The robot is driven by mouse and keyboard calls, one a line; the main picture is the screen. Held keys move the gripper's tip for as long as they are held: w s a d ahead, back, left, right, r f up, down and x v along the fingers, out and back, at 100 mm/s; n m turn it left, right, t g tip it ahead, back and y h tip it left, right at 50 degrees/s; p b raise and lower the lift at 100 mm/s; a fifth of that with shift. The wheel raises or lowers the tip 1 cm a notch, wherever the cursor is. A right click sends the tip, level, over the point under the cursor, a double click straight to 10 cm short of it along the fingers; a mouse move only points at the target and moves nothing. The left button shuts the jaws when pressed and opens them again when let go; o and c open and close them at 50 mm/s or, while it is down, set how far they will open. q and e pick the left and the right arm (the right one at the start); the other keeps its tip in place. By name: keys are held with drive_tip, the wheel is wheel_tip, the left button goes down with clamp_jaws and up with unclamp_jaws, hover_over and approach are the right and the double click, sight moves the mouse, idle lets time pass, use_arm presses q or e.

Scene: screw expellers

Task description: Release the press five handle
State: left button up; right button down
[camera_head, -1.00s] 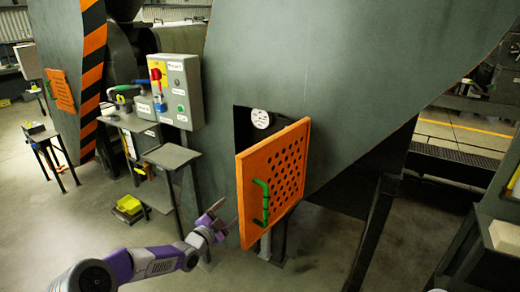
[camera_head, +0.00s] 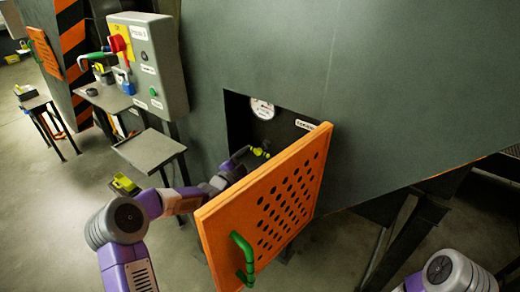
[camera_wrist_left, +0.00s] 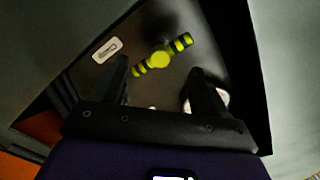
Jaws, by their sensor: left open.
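A yellow-green handle (camera_head: 260,152) with dark bands sits inside the open recess (camera_head: 236,118) in the press wall. In the left wrist view the handle (camera_wrist_left: 162,58) lies diagonally across the space just beyond my fingertips. My left gripper (camera_head: 246,154) reaches into the recess from the left, behind the opened door, which hides part of it. In the left wrist view my left gripper (camera_wrist_left: 160,72) has its fingers apart with nothing between them. Contact with the handle does not show. My right gripper is out of view; only part of my right arm shows at lower right.
The orange perforated door (camera_head: 285,190) with a green pull handle (camera_head: 243,258) stands open, close to my left arm. A white round gauge (camera_head: 262,109) is inside the recess. A grey control box (camera_head: 155,60) and a small stand (camera_head: 150,150) are at left.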

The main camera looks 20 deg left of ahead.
sight(258, 153)
use_arm(q)
drive_tip(key=shift+b+x, duration=0.35)
drive_tip(key=shift+x, duration=2.4)
